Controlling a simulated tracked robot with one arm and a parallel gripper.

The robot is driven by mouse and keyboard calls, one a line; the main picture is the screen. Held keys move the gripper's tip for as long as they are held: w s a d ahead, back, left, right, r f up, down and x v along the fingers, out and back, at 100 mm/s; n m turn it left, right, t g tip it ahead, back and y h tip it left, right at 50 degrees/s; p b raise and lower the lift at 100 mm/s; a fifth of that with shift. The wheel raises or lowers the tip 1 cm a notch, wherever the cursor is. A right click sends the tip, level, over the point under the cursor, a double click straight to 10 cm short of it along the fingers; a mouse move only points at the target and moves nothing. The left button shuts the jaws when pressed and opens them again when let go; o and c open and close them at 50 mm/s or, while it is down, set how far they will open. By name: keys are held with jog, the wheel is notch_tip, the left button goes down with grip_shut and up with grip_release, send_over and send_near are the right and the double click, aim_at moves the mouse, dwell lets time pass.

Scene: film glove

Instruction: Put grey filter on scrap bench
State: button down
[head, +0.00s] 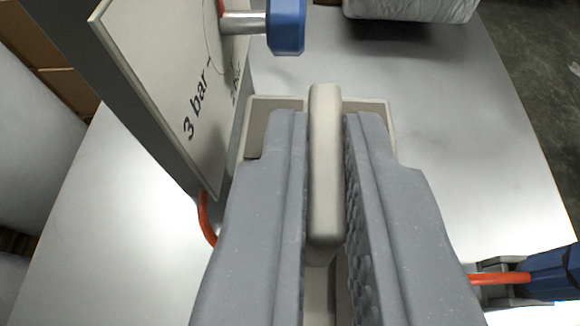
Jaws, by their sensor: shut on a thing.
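My gripper (327,135) reaches up from the bottom of the head view, its two grey fingers closed on the sides of an upright pale grey-beige bar. The bar looks like the grip of the grey filter (325,165). Beneath it, a pale rim with a darker grey-brown inside shows on both sides of the fingers. Most of that lower part is hidden by the fingers, so I cannot tell whether it is one piece with the bar or touches the surface below. No scrap bench can be made out for certain.
A light metal table top (470,140) lies below, clear at right. A panel marked "3 bar" (165,90) stands close at left, with a blue-handled part (287,25) beside it. A grey-white rounded object (410,8) is at the top. A blue and orange fitting (550,275) sits lower right.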

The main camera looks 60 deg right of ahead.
aim_at(309, 268)
jog(key=shift+a+f, duration=0.15)
jog(key=shift+f, duration=4.65)
jog(key=shift+f, duration=0.1)
jog(key=c, duration=1.5)
grip_release()
jog(key=shift+c, duration=0.2)
jog(key=v, duration=1.2)
